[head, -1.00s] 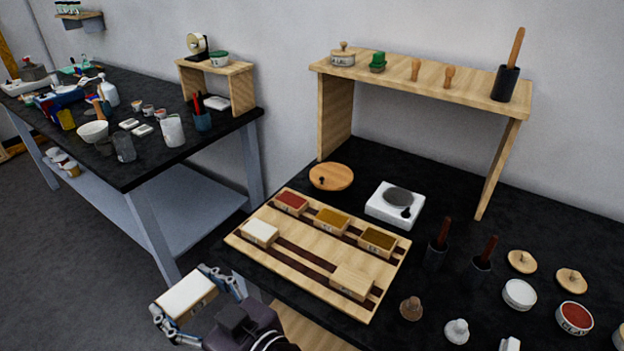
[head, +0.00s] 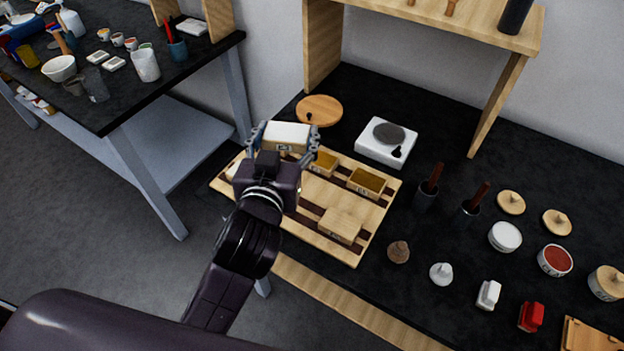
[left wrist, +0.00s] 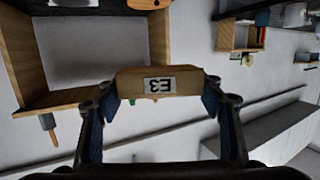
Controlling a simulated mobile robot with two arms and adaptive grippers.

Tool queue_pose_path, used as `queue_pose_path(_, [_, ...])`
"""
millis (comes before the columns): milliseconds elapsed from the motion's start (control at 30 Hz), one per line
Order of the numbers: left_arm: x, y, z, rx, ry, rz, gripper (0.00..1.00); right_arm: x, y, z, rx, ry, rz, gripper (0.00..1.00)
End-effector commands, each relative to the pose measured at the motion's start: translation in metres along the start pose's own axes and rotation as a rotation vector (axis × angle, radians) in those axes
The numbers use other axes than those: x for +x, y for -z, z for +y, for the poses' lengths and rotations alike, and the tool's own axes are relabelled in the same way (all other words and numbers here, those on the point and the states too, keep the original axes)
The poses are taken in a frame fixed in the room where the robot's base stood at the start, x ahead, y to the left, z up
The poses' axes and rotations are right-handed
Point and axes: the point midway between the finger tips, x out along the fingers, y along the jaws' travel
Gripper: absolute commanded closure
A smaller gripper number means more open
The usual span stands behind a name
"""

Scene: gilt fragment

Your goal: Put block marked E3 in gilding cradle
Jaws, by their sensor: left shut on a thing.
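The block marked E3 (head: 287,136), wooden with a white top, is held in my left gripper (head: 285,143). The left wrist view shows its E3 label (left wrist: 159,86) between the two fingers. The gripper is shut on it, over the far left part of a slatted wooden rack (head: 325,192), which seems to be the gilding cradle. The head view does not settle whether the block touches the rack. My arm and the held block hide part of the rack's left side. My right gripper is out of view.
The rack holds a yellow-topped block (head: 323,163), a brown-topped block (head: 367,181) and a plain wooden block (head: 341,224). Pots and stoppers stand to the right.

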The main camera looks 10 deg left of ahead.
Motion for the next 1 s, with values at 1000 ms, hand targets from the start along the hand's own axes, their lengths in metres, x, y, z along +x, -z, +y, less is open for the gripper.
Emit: queue_pose_path(1000, [0.037,-0.188,0.000,0.003,-0.002,-0.005,0.63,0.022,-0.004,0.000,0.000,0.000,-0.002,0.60])
